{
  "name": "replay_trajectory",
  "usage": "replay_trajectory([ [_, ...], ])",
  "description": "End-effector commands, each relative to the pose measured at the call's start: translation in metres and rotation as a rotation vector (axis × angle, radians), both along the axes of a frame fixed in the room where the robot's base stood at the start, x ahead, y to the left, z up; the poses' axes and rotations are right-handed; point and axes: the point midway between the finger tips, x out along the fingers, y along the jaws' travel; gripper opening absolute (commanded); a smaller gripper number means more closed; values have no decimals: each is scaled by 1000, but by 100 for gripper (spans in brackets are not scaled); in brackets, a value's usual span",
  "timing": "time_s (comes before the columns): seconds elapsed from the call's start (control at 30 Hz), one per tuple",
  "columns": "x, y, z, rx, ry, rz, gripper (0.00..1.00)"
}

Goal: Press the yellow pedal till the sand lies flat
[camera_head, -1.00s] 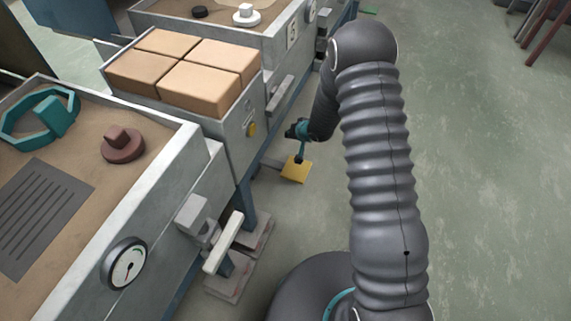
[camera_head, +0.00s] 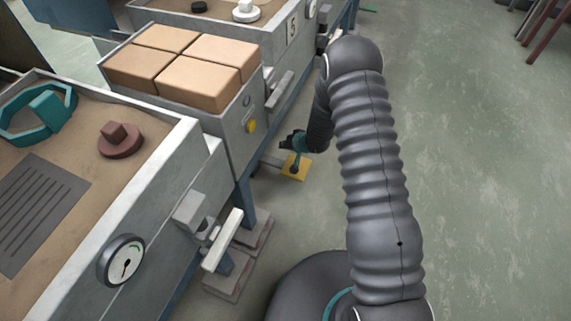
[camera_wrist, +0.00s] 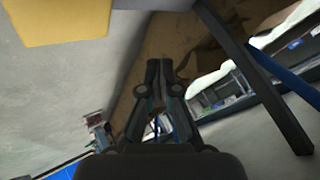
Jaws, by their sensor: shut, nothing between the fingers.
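The yellow pedal (camera_head: 297,164) is a flat square plate low by the floor, at the foot of the row of boxes. I cannot tell whether the fingertips touch the pedal. The box above the pedal (camera_head: 222,128) holds several raised tan blocks split by grooves. The near box (camera_head: 165,190) holds tan sand (camera_head: 107,180) that looks flat.
A yellow button (camera_head: 251,126) is on the middle box's front. A gauge (camera_head: 122,260) and a pale lever (camera_head: 223,240) are on the near box's front. Grey pedals (camera_head: 228,283) lie below that lever. Blue legs (camera_head: 246,203) stand beneath. The floor to the right is open.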

Motion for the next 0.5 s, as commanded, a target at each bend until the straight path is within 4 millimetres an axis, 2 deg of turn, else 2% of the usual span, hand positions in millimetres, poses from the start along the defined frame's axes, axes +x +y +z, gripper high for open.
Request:
replay_trajectory([
  [0.03, 0, 0, -11, 0, 0, -1, 0],
  [0.2, -1, -2, -33, 0, 0, -1, 0],
  [0.5, -1, -3, -65, 0, -1, 0, 0],
])
